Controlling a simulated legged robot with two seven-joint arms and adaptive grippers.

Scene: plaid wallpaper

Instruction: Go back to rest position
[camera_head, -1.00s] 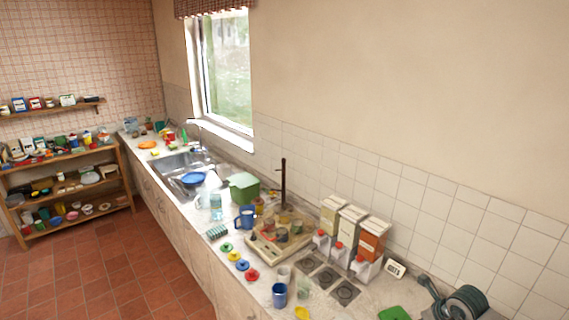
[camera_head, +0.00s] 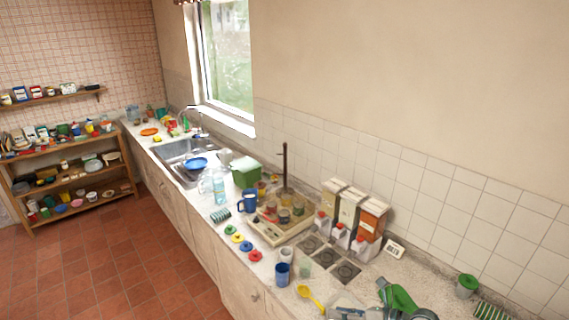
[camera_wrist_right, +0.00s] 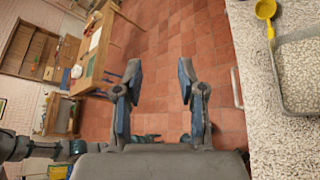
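The counter edge lies to the right of the fingers in that view. No left gripper shows in the head view. Dark jointed parts of my own body show at the lower left of the wrist view, but no left fingers can be made out.
The counter (camera_head: 226,293) carries a yellow ladle (camera_head: 310,298), a blue cup (camera_head: 282,274), coloured lids, carton dispensers (camera_head: 370,219) and a green cloth (camera_head: 402,297). A clear tray (camera_wrist_right: 283,76) lies near the ladle. Shelves (camera_head: 75,175) stand at the far left. The red floor (camera_head: 110,265) is clear.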

